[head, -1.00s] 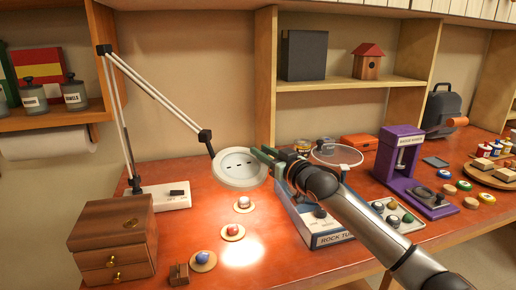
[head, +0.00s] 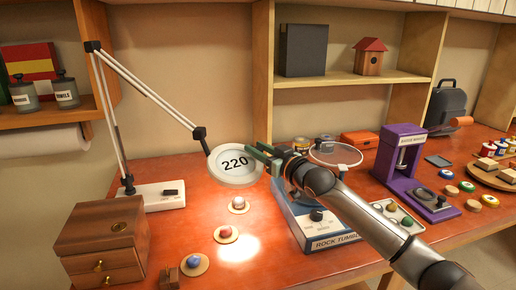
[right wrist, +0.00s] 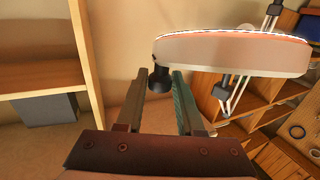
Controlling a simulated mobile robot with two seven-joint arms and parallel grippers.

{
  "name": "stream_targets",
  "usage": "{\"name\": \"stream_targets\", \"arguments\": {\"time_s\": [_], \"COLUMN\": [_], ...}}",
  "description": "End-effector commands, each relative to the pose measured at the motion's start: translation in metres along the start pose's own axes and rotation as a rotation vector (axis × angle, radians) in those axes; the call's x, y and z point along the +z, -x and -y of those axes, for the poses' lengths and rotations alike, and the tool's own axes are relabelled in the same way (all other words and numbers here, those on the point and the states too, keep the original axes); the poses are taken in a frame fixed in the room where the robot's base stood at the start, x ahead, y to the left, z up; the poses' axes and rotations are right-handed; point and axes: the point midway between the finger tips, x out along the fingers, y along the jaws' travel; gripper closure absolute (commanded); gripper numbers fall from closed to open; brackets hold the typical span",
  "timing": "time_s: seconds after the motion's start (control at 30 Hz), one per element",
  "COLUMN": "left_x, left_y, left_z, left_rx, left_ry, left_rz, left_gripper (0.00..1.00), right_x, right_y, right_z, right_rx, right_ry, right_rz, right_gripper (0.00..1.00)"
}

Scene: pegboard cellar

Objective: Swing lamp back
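The lamp (head: 151,92) has a white jointed arm rising from a white base (head: 160,196). My right gripper (head: 258,155) is at the right edge of the lamp head. In the right wrist view, the head (right wrist: 232,55) is seen edge-on, and a dark knob (right wrist: 160,79) under its left end sits between my right fingertips (right wrist: 160,82). The fingers appear closed against the knob's sides. My left gripper is out of view.
A bright light spot lies on the bench near several small stones on discs (head: 227,234). A wooden drawer box (head: 101,240) stands at front left. The rock tumbler (head: 330,240) is beneath my right arm, and a purple press (head: 400,165) is further right.

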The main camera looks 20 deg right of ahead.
Motion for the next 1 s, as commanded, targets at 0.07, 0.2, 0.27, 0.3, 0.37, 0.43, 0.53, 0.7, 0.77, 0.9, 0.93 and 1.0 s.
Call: {"name": "stream_targets", "arguments": {"time_s": [0.07, 0.2, 0.27, 0.3, 0.37, 0.43, 0.53, 0.7, 0.77, 0.9, 0.93, 1.0], "left_x": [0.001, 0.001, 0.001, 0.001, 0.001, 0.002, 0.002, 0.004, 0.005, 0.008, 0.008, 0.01], "left_y": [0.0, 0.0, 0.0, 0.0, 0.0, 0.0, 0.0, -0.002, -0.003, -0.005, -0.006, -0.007], "left_z": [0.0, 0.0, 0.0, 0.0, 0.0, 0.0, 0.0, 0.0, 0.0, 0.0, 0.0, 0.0], "left_rx": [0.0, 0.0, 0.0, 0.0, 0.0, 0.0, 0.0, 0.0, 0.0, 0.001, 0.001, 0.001], "left_ry": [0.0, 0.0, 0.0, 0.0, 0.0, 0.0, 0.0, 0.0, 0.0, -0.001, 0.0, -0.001], "left_rz": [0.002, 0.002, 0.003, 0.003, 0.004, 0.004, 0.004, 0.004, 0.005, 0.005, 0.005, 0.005], "left_gripper": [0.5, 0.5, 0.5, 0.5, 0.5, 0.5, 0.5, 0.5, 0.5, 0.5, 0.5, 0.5], "right_x": [0.0, -0.001, -0.002, -0.002, -0.002, -0.002, -0.002, 0.0, 0.0, 0.001, 0.002, 0.001], "right_y": [0.0, 0.0, 0.0, 0.0, 0.0, 0.0, 0.004, 0.021, 0.031, 0.057, 0.063, 0.076], "right_z": [0.0, 0.0, 0.0, 0.0, 0.0, 0.0, -0.001, -0.001, 0.0, -0.001, -0.001, 0.0], "right_rx": [0.0, 0.0, 0.0, 0.0, 0.0, 0.0, 0.0, 0.0, 0.0, 0.001, 0.001, -0.001], "right_ry": [0.0, 0.0, 0.0, 0.0, -0.001, -0.001, -0.001, -0.001, 0.001, 0.003, 0.002, 0.002], "right_rz": [-0.001, -0.003, -0.004, -0.004, -0.005, -0.005, -0.005, -0.003, -0.004, -0.003, -0.002, -0.002], "right_gripper": [0.53, 0.39, 0.39, 0.39, 0.39, 0.39, 0.39, 0.39, 0.39, 0.39, 0.39, 0.39]}}
